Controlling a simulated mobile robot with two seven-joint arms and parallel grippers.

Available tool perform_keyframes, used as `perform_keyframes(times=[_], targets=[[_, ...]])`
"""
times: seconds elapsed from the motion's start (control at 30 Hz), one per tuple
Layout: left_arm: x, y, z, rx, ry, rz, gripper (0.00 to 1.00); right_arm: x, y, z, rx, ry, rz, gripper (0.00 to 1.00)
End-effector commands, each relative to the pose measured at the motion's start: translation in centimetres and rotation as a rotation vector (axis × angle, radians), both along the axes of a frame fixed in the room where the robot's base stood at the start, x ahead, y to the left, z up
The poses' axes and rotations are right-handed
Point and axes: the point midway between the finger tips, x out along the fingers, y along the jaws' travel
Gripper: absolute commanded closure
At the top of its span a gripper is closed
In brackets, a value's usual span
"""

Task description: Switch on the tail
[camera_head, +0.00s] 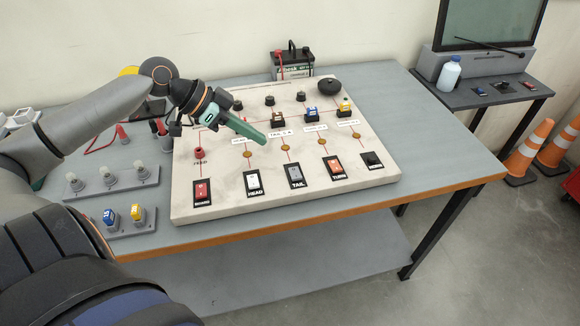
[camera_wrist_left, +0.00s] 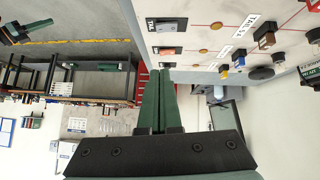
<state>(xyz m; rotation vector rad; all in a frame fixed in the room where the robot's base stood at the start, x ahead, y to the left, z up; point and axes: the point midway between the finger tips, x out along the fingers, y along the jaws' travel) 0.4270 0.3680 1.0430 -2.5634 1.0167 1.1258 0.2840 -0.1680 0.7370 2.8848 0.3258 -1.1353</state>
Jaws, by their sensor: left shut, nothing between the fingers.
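The tail switch (camera_head: 295,176) is a grey rocker on a black plate marked TAIL, third in the front row of the pale board (camera_head: 225,205). My left gripper (camera_head: 262,141) is shut and empty. Its green fingers are over the board, behind the head and tail switches in the picture, apart from both. In the left wrist view the shut fingers (camera_wrist_left: 160,76) point toward the board's edge. The tail switch (camera_wrist_left: 166,25) shows there above the fingertips. A small green and black shape at that view's top left may be my right gripper; its jaws are unclear.
Beside the tail switch are the white head switch (camera_head: 252,181) and an orange switch (camera_head: 334,166). A red switch (camera_head: 202,192) and a black switch (camera_head: 372,160) end the row. A battery (camera_head: 293,63) stands behind the board. Small holders (camera_head: 105,180) stand left of it.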

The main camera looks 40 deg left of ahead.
Motion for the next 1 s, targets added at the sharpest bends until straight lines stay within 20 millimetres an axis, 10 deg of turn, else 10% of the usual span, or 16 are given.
perform_keyframes(times=[1.0], targets=[[4.3, -4.7, -6.0, -0.007, -0.002, -0.001, 1.00, 0.2, 0.0, -0.3, 0.000, -0.003, 0.001, 1.00]])
